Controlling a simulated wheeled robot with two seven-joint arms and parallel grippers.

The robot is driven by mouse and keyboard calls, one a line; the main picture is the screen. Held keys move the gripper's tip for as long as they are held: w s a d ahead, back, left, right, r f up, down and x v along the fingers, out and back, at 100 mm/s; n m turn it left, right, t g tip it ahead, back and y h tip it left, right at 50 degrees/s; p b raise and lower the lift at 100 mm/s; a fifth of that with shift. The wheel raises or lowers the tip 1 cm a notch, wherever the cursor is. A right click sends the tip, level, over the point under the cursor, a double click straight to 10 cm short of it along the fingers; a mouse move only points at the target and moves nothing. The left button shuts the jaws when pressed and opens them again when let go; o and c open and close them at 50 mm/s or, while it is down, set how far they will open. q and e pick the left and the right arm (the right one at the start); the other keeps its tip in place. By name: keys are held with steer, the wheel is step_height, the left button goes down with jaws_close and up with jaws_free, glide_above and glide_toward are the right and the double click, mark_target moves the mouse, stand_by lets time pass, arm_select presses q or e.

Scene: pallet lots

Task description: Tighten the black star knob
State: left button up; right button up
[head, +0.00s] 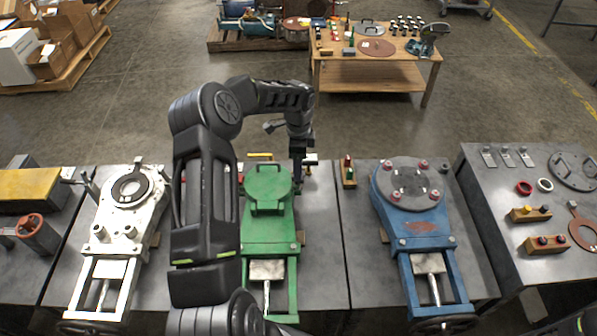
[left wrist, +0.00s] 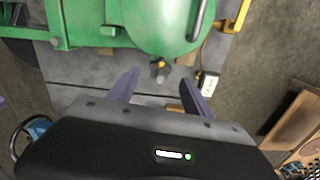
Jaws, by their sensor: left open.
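My left gripper (head: 298,184) reaches over the far right side of the green machine (head: 268,222). In the left wrist view my gripper (left wrist: 158,80) is open, its two fingers apart. A small dark knob-like part with a yellow spot (left wrist: 158,68) shows between and just beyond the fingertips, beside the rounded green body (left wrist: 165,25). It may be the black star knob, but it is too small to make out a star shape. I see no contact between it and the fingers. The knob cannot be made out in the head view. My right gripper is out of view.
A white machine (head: 130,200) stands left and a blue machine (head: 412,215) right on grey tables. A small wooden block with coloured pieces (head: 348,172) lies right of my gripper. A white tag (left wrist: 208,84) is near the right finger. A wooden workbench (head: 365,72) stands behind.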

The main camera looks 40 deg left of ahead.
arm_select(q)
steer(key=shift+f+p, duration=0.45)
steer(key=shift+f, duration=1.95)
steer(key=shift+c, duration=0.2)
jaws_close()
